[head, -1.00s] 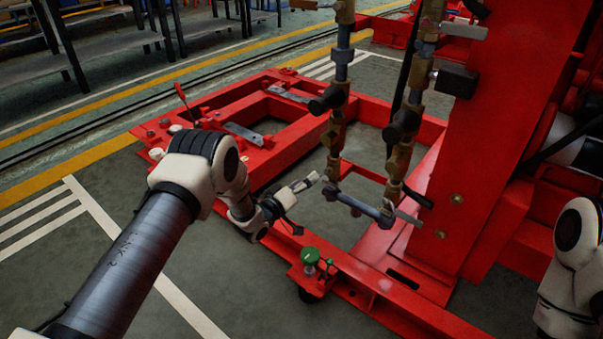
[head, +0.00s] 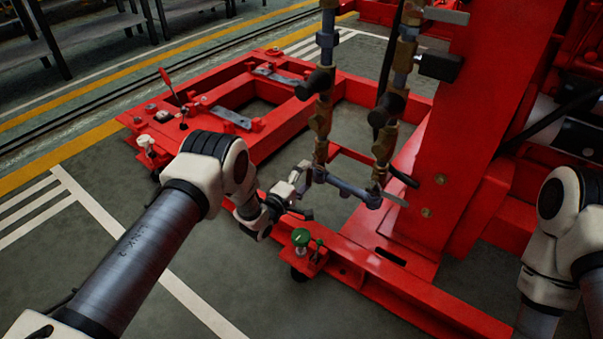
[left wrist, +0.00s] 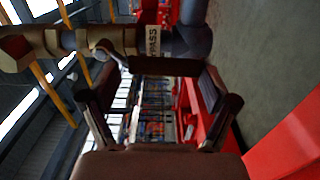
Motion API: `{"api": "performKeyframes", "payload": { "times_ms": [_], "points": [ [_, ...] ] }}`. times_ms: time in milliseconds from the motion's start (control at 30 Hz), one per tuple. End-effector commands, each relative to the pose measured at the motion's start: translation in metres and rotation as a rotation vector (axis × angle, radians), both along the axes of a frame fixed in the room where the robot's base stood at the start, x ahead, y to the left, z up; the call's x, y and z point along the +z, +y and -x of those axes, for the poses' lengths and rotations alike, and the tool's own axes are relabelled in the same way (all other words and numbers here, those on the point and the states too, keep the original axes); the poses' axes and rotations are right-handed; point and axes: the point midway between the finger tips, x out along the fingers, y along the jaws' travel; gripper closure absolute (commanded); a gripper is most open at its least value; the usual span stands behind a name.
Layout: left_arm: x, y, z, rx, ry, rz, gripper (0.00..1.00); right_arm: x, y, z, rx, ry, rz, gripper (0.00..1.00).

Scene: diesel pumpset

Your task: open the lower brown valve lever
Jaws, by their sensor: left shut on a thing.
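The lower brown valve lever (left wrist: 165,66) shows in the left wrist view as a dark brown bar beside a tag that reads "PASS" (left wrist: 153,42). It lies between the fingertips of my left gripper (left wrist: 163,80). In the head view my left gripper (head: 303,177) is at the lower end of the left brass pipe (head: 321,125), beside the grey cross pipe (head: 345,188). It is shut on the lever there. The lever itself is hard to make out in the head view. My right gripper is out of view; only part of that arm shows at the right edge.
A red skid frame (head: 395,285) surrounds the pipes at floor level. A green-topped fitting (head: 301,238) stands just below my left gripper. A second brass pipe (head: 384,145) and a tall red post (head: 450,140) stand to the right. Open floor (head: 130,290) lies at the left.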

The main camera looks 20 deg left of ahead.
Motion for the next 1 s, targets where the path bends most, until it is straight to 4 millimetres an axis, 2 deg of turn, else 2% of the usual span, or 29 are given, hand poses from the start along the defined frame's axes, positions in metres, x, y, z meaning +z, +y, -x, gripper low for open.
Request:
{"api": "performKeyframes", "payload": {
  "times_ms": [533,567,600,867,1000],
  "points": [
    [-0.001,-0.002,-0.001,0.003,0.012,0.028,0.77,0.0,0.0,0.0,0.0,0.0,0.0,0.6],
    [-0.001,-0.002,-0.001,0.002,0.012,0.027,0.07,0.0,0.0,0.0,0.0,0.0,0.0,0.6],
    [-0.001,-0.002,-0.001,0.002,0.012,0.027,0.0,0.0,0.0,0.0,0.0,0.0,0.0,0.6],
    [-0.001,-0.002,0.0,0.0,0.012,0.027,0.0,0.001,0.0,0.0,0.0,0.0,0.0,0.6],
    [-0.001,0.002,0.01,0.001,0.014,0.026,0.0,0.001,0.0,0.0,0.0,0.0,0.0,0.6]
  ]
}}
